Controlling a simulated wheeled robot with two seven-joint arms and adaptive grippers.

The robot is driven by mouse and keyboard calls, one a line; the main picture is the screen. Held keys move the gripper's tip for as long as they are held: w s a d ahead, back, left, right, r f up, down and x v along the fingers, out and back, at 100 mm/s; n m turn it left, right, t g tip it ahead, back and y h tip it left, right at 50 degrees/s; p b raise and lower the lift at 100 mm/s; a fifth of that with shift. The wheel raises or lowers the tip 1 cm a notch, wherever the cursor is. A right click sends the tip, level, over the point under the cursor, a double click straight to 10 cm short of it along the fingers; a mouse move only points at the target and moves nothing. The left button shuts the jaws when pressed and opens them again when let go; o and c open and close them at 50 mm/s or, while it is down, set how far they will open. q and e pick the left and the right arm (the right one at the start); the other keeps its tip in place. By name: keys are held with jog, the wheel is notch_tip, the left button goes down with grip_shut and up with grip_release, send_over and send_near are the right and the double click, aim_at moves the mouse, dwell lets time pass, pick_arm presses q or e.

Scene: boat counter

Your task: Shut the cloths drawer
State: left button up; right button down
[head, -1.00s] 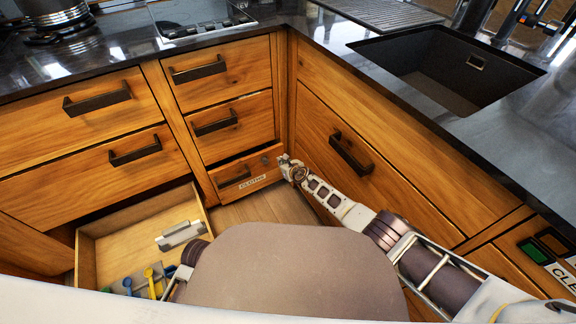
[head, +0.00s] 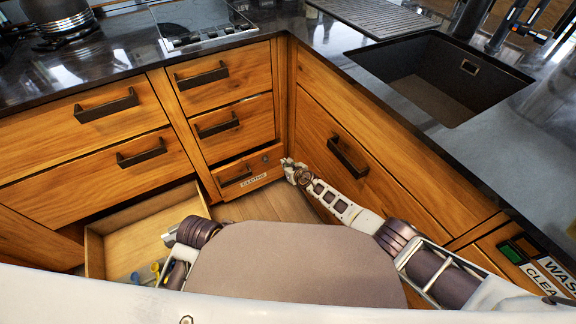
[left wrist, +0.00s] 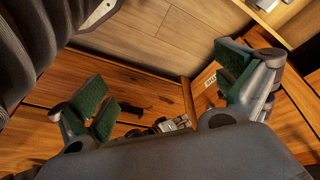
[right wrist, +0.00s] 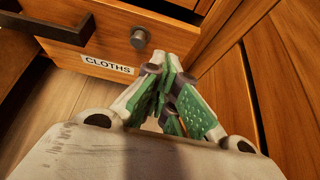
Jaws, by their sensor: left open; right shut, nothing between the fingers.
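The cloths drawer (head: 236,182), with a dark bar handle and a white CLOTHS label, is the lowest in the narrow stack by the corner. Its front stands slightly out, with a dark gap above it. It also shows in the right wrist view (right wrist: 75,52), with a round knob near its right end. My right gripper (right wrist: 165,100) is shut and empty, its tips close to the drawer front's right end; I cannot tell if they touch. In the head view it is at the corner (head: 290,167). My left gripper (left wrist: 165,95) is open and empty; my own body mostly hides it from the head view.
Another drawer (head: 140,222) stands open at lower left, holding colourful-handled tools. The right-hand cabinet front (head: 375,175) is close beside my right arm. A dark counter with a sink (head: 435,80) lies above. Wooden floor shows between the cabinets.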

pick_arm(q)
jog(key=shift+g, duration=0.4)
jog(key=shift+a+f+p, duration=0.2)
jog(key=shift+f+p, duration=0.35)
jog(key=shift+f, duration=0.5)
jog(key=shift+a+f+p, duration=0.15)
jog(key=shift+f+p, duration=0.4)
jog(key=shift+f, duration=0.45)
pick_arm(e)
jog(key=shift+v, duration=1.1)
pick_arm(q)
jog(key=shift+s, duration=0.1)
jog(key=shift+c, duration=0.3)
